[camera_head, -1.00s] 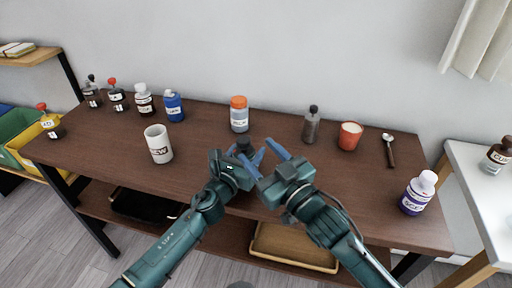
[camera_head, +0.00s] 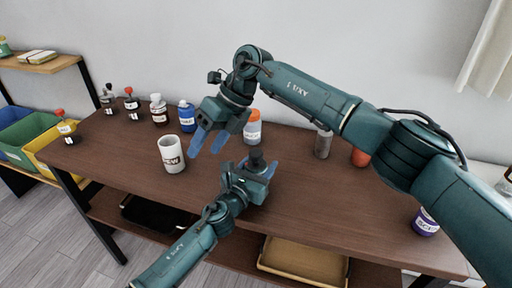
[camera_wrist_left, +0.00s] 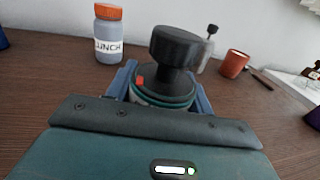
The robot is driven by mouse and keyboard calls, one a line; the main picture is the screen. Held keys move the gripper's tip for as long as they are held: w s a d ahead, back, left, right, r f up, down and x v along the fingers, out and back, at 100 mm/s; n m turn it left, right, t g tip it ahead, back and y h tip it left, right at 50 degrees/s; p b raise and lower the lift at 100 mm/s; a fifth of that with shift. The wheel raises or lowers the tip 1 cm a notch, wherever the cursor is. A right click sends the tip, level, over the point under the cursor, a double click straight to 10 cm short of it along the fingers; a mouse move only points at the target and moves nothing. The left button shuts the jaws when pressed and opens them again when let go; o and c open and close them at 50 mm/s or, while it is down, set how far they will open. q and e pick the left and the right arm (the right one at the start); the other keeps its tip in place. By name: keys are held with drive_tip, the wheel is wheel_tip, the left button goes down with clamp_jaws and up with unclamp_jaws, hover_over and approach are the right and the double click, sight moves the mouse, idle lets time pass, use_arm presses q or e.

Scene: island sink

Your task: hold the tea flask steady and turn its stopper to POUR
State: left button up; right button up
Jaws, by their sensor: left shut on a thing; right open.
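The tea flask shows in the left wrist view as a black stopper (camera_wrist_left: 175,55) on a dark teal-rimmed body (camera_wrist_left: 165,97). A small red mark is on the collar at the left of the stopper. In the head view only the dark stopper (camera_head: 256,154) shows; the flask body is mostly hidden by my left gripper (camera_head: 257,167). My left gripper is shut around the flask, one blue finger on each side in the wrist view. My right gripper (camera_head: 207,145) is open and empty, its fingers pointing down, to the left of the flask and apart from it.
A white mug (camera_head: 171,154) stands left of my grippers. An orange-capped jar (camera_head: 252,130) is behind the flask. A grey bottle (camera_head: 323,145), a red cup (camera_head: 360,157) and a purple-labelled bottle (camera_head: 425,222) stand to the right. Several small bottles line the table's back left.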

sight(256, 152)
drive_tip(key=w+d+r+t+h, duration=0.2)
drive_tip(key=w+d+r+h, duration=0.35)
drive_tip(key=d, duration=0.45)
drive_tip(key=shift+h, duration=0.25)
drive_tip(key=f, duration=1)
drive_tip(key=shift+s+f, duration=0.25)
drive_tip(key=shift+f, duration=0.15)
drive_tip(key=c, duration=1)
drive_tip(key=shift+m, duration=2.5)
drive_tip(key=o, duration=1)
